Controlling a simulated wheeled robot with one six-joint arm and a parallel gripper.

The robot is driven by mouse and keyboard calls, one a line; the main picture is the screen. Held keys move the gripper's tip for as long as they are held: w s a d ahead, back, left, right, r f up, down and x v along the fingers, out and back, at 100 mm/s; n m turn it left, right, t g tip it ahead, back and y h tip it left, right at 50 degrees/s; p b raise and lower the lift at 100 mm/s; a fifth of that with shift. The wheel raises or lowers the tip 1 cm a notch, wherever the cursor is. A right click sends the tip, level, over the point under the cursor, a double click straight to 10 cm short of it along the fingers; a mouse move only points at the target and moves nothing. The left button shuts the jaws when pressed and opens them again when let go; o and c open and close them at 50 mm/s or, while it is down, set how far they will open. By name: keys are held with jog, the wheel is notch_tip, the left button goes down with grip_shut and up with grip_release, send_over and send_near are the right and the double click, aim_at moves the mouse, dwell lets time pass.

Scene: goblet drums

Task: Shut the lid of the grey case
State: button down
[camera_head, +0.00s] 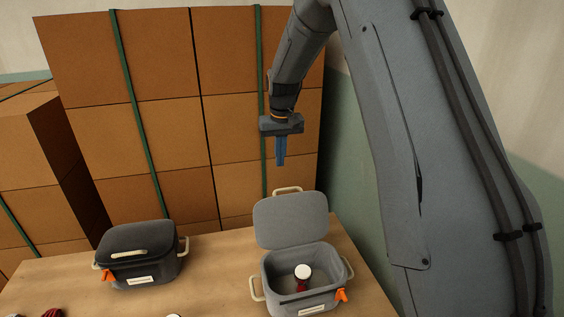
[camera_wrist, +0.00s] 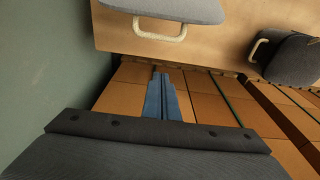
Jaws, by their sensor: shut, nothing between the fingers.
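The grey case (camera_head: 291,289) stands on the right side of the table with its lid (camera_head: 290,220) raised and leaning back, a pale handle at the lid's top edge. A white-topped item with a dark red body (camera_head: 303,274) is inside the case. My gripper (camera_head: 280,164) is shut and empty, pointing down above and behind the raised lid, apart from it. In the wrist view my gripper (camera_wrist: 161,84) also shows shut, with the lid (camera_wrist: 170,8) and its pale handle (camera_wrist: 160,30) beyond the fingertips.
A black case (camera_head: 142,255) with its lid down stands on the left of the wooden table (camera_head: 215,280). Dark red objects (camera_head: 53,313) are cut off at the lower left. Stacked brown boxes (camera_head: 170,110) rise behind the table. A green and cream wall is on the right.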

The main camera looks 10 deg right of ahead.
notch_tip(320, 180, down, 7)
jog(key=s+p, duration=0.2)
jog(key=p, duration=0.2)
jog(key=shift+s+f, duration=0.2)
jog(key=shift+s, duration=0.2)
jog(key=shift+a, duration=0.15)
